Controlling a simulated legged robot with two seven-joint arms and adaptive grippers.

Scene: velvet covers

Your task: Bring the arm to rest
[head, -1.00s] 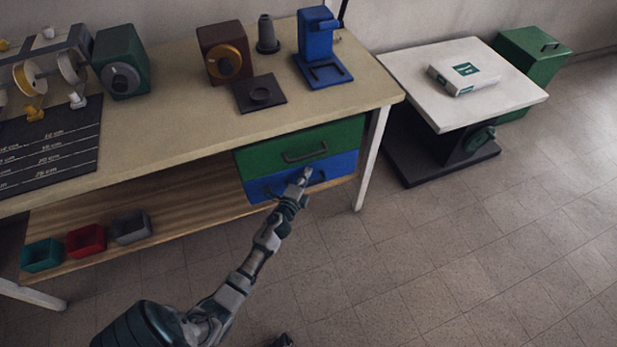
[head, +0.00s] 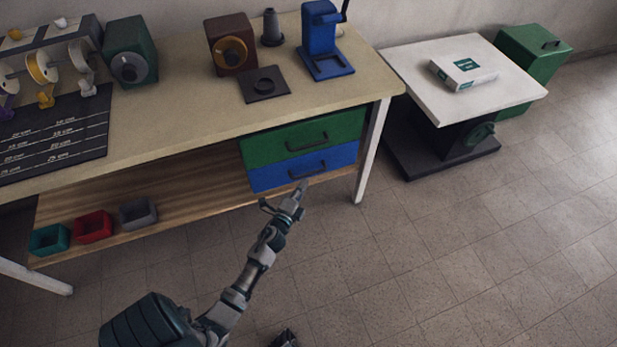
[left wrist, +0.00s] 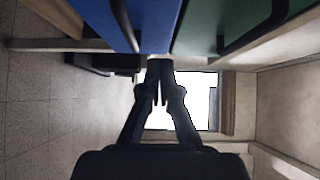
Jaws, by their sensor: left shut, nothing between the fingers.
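My left arm reaches up from the bottom of the head view, and its gripper (head: 301,187) is in front of and a little below the blue drawer (head: 275,178). In the left wrist view the gripper (left wrist: 161,100) has its fingers together with nothing between them. The blue drawer also shows in the left wrist view (left wrist: 150,22), with its dark handle beside the fingers. The green drawer (head: 270,147) is above it. Both drawers look shut. My gripper appears apart from the handle. A small dark piece at the bottom edge of the head view is too partial to identify.
The workbench (head: 190,115) holds a blue press (head: 322,45), a brown box (head: 231,48) and a green box (head: 130,52). Several small bins, one red (head: 93,227), stand on the lower shelf. A white table (head: 515,88) is at right. The floor (head: 430,260) in front is clear.

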